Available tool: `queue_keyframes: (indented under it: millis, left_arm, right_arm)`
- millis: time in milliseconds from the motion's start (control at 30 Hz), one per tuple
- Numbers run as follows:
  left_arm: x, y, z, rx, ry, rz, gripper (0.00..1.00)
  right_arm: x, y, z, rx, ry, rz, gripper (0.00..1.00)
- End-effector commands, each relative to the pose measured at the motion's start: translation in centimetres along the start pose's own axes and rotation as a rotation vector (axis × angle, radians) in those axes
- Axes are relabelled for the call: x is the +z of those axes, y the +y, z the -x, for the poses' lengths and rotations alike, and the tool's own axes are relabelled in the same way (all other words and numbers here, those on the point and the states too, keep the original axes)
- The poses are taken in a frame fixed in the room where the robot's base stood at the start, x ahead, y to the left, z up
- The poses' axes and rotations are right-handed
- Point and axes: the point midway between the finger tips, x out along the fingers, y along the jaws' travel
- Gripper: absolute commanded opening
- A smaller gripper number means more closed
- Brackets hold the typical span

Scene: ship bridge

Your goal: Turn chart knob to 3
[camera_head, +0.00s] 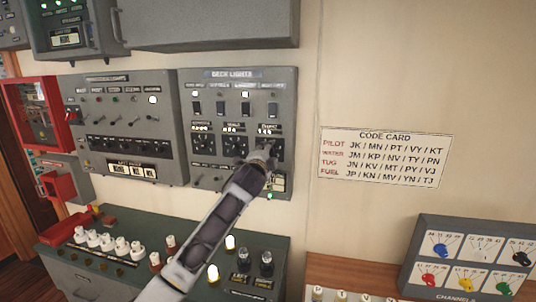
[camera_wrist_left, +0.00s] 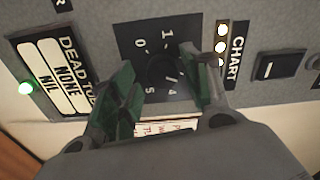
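The chart knob (camera_wrist_left: 160,72) is dark and sits on a black dial plate with pale numerals in the left wrist view; 0, 1, 4 and 5 are readable. A small pale mark lies near the 4; I cannot tell if it is the pointer. The CHART label (camera_wrist_left: 236,56) is beside three lit white marks. My left gripper (camera_wrist_left: 163,62) is open, with one green-padded finger on each side of the knob. Contact is unclear. In the head view my left gripper (camera_head: 262,155) covers most of this knob on the deck lights panel (camera_head: 232,88).
More knobs (camera_head: 202,145) and switches (camera_head: 220,107) lie close to the gripper. A green-grey console (camera_head: 60,262) with white levers and lit buttons stands below. A code card (camera_head: 385,157) hangs on the bare wall at right, above a channel box (camera_head: 425,240).

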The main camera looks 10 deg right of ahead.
Motion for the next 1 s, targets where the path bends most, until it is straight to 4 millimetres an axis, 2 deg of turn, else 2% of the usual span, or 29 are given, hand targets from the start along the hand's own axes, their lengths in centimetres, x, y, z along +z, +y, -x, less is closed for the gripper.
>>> queue_keyframes:
  millis: [567, 1000]
  left_arm:
    - [0.0, -0.2, 0.6, -0.004, 0.001, -0.001, 0.52]
    - [0.0, -0.2, 3.4, -0.004, 0.001, -0.001, 0.52]
  right_arm:
    - [0.0, 0.1, 0.0, 0.001, 0.0, 0.001, 0.4]
    - [0.0, 0.0, 0.0, 0.0, 0.0, 0.0, 0.4]
